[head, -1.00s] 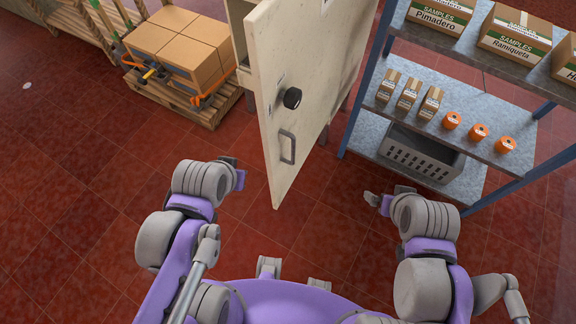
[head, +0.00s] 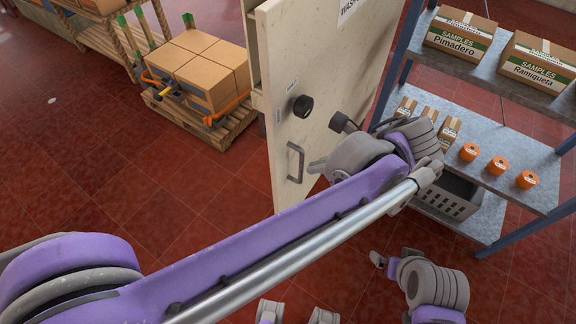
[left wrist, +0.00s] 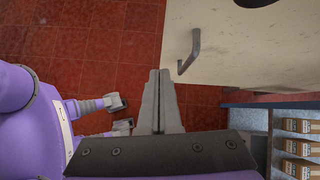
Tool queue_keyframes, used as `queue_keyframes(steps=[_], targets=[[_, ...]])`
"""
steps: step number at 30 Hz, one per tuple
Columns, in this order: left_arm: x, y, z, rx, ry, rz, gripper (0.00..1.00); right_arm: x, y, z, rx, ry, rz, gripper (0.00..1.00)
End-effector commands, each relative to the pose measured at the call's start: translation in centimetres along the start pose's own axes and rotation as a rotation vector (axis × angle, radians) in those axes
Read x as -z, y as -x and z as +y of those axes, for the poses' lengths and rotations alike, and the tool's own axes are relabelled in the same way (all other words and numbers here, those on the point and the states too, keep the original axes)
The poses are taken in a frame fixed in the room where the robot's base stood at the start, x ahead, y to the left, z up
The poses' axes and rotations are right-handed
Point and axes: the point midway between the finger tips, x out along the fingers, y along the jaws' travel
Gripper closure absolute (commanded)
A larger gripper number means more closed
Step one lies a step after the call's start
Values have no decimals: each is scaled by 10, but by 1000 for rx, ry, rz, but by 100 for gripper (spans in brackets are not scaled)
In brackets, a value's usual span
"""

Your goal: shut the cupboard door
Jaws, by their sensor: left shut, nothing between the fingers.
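The cupboard door (head: 325,75) is a cream panel standing open, with a black round knob (head: 303,106) and a grey bar handle (head: 301,164). The cupboard body (head: 251,45) is mostly hidden behind it. My left arm reaches across the head view, and its gripper (head: 317,166) is beside the door at about handle height. In the left wrist view the left fingers (left wrist: 160,78) are shut and empty, with the door (left wrist: 255,45) and its handle (left wrist: 195,45) ahead to the right. My right gripper (head: 378,259) is low, away from the door; its jaw opening is unclear.
A blue-framed shelf (head: 520,150) with sample boxes, orange rolls and a grey crate (head: 447,195) stands close at right, behind my left wrist. A pallet (head: 215,135) with strapped boxes is at back left. Red floor at left is clear.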

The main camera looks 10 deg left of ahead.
Motion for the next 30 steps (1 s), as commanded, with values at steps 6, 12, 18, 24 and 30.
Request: queue_keyframes(steps=[6,12,18,24,30], targets=[[17,23,-11,13,-156,-95,100,-5,-6,0,0,0,-3,0],[14,-1,-11,11,-157,-98,100,-5,-7,0,0,0,-3,0],[9,-44,-12,10,-154,-97,100,-6,-8,0,0,0,-4,0],[0,-81,-13,10,-154,-97,100,-6,-8,0,0,0,-4,0],[-19,-95,-17,12,-155,-95,100,-4,-5,0,0,0,-2,0]])
